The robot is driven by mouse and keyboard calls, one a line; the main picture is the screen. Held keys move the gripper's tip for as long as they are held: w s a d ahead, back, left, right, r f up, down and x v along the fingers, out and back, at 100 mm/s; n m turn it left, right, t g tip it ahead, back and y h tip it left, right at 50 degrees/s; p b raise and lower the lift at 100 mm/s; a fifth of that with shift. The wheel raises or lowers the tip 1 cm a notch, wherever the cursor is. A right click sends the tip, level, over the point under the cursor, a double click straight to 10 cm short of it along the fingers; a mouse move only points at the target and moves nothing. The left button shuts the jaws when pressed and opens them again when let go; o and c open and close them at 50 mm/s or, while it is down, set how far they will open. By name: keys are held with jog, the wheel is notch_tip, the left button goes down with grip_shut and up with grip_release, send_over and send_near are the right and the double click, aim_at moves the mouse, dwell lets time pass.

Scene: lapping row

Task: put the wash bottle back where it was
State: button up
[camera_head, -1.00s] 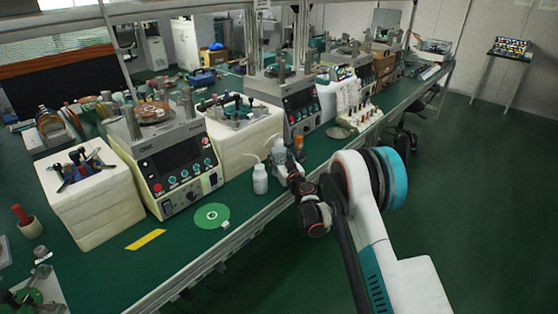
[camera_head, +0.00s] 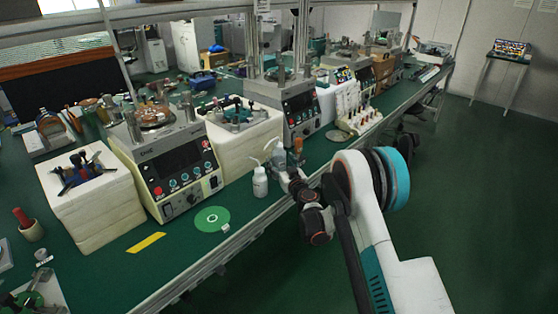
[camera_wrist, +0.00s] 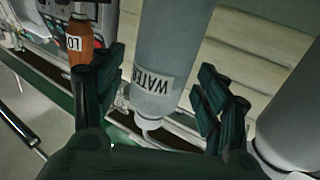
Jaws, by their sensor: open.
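A grey-blue wash bottle (camera_head: 278,156) with a curved spout stands on the green bench in the head view. In the wrist view, this bottle (camera_wrist: 165,45), labelled WATER, lies between my fingers. My gripper (camera_wrist: 160,72) is open, one finger on each side of the bottle, with gaps showing on both sides. My gripper (camera_head: 290,175) also shows beside the bottle in the head view, where the fingers are hard to make out. A second, white bottle (camera_head: 260,182) stands just left of it. Part of this bottle (camera_wrist: 290,130) shows at the wrist view's right edge.
An orange-brown item (camera_head: 298,145) stands close behind; it bears a label in the wrist view (camera_wrist: 80,45). A pale block (camera_head: 240,145) and a lapping machine (camera_head: 180,170) stand to the left. A green disc (camera_head: 212,219) lies near the bench edge.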

jog(key=p+v, duration=0.3)
jog(key=v, duration=0.7)
notch_tip(320, 180, up, 15)
jog(key=s+d+g, duration=0.1)
jog(key=s+g, duration=0.1)
jog(key=s, duration=0.1)
jog(key=s+d+r+g, duration=0.3)
jog(key=s+d+r, duration=0.1)
jog(key=s+r, duration=0.5)
jog(key=s+d+m+g+h, duration=0.1)
jog(key=s+d, duration=0.4)
jog(key=s, duration=0.6)
jog(key=s+d+f+m+g+h, duration=0.1)
jog(key=s+d+h, duration=0.3)
jog(key=s, duration=0.7)
jog(key=s+d+f+m+g+h, duration=0.1)
jog(key=s+d+m+g+h, duration=0.1)
jog(key=s+d, duration=0.6)
jog(key=s+m, duration=0.1)
jog(key=s, duration=0.3)
jog(key=shift+h, duration=0.3)
jog(key=shift+a, duration=0.15)
